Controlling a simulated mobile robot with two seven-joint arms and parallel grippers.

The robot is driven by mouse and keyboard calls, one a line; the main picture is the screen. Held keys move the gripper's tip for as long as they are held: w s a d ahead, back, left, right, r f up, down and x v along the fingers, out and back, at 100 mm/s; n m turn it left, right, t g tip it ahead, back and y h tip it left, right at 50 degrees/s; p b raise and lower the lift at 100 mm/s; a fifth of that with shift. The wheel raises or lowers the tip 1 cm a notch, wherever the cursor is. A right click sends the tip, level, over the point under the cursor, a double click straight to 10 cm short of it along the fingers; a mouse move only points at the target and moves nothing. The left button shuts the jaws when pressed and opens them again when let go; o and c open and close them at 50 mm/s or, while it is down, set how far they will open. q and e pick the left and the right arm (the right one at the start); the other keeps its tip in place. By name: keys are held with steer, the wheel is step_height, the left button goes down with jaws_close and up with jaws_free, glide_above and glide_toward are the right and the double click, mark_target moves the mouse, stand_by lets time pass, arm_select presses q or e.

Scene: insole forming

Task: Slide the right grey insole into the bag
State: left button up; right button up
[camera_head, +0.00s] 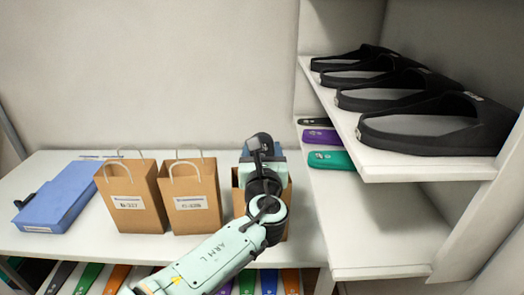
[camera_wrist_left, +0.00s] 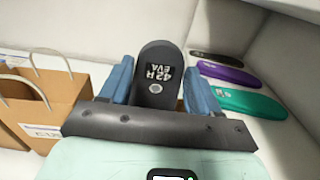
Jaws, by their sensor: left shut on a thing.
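My left gripper (camera_head: 263,158) is above a brown paper bag (camera_head: 238,202), the rightmost of the row, which is mostly hidden behind my arm. In the left wrist view the blue fingers of the left gripper (camera_wrist_left: 156,82) are shut on a dark grey insole (camera_wrist_left: 153,98). The insole stands up between the fingers with a white size label and "EVA" on its face. Its dark end (camera_head: 259,140) shows above the gripper in the head view. Whether its lower end is inside the bag is hidden. My right gripper is not in view.
Two labelled paper bags (camera_head: 130,200) (camera_head: 190,195) stand to the left, beside a blue clipboard-like case (camera_head: 58,198). On the right, a shelf (camera_head: 440,167) holds several black slippers (camera_head: 440,125). Below it lie black, purple (camera_head: 320,137) and green (camera_head: 330,160) insoles. More coloured insoles lie under the table.

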arm_select(q)
steer(key=o, duration=1.1)
steer(key=s, duration=1.3)
steer(key=shift+s+d+r, duration=0.15)
steer(key=shift+s, duration=0.05)
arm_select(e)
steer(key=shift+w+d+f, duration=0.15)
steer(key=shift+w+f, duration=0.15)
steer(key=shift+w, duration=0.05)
